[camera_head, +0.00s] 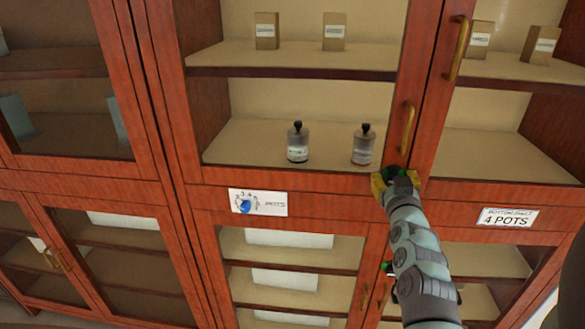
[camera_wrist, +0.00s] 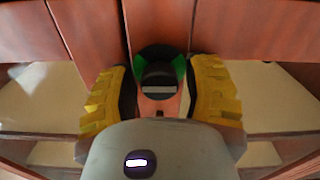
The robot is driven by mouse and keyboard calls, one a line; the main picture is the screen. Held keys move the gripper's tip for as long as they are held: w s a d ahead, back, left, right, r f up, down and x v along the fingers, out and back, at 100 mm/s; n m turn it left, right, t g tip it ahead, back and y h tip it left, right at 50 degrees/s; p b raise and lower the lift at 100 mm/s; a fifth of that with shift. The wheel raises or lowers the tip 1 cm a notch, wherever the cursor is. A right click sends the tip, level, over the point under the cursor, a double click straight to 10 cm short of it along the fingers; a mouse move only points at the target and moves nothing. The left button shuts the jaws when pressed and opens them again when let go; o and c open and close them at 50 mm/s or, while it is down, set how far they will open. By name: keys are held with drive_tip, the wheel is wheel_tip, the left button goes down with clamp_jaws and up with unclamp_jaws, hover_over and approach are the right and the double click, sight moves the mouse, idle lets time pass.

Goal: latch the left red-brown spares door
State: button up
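A red-brown glazed door, the left of the upper pair, shows in the head view with its right stile (camera_head: 417,65) and brass handle (camera_head: 408,127). It looks about flush with its right neighbour, but a small gap cannot be ruled out. No label naming spares is readable. My gripper (camera_head: 393,180) is at the foot of this stile, below the handle. In the wrist view its yellow fingers (camera_wrist: 160,92) are apart, on either side of a round dark latch (camera_wrist: 158,55) with green side sectors and a horizontal white bar. I cannot tell whether they touch it.
The right upper door has its own brass handle (camera_head: 457,50). Two dark-topped bottles, one left (camera_head: 298,142) and one right (camera_head: 363,144), stand behind the left door's glass. Lower glazed doors lie beneath.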

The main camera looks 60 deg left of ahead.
clamp_jaws()
drive_tip(key=shift+f+b, duration=0.1)
drive_tip(key=shift+b, duration=0.2)
drive_tip(key=shift+d+f+m+b, duration=0.1)
drive_tip(key=shift+f+m+b, duration=0.05)
drive_tip(key=shift+m+b, duration=1.65)
drive_tip(key=m+b, duration=0.2)
drive_tip(key=m, duration=0.2)
drive_tip(key=shift+b, duration=0.3)
drive_tip(key=m+b, duration=0.1)
drive_tip(key=m, duration=0.9)
drive_tip(key=shift+m, duration=0.3)
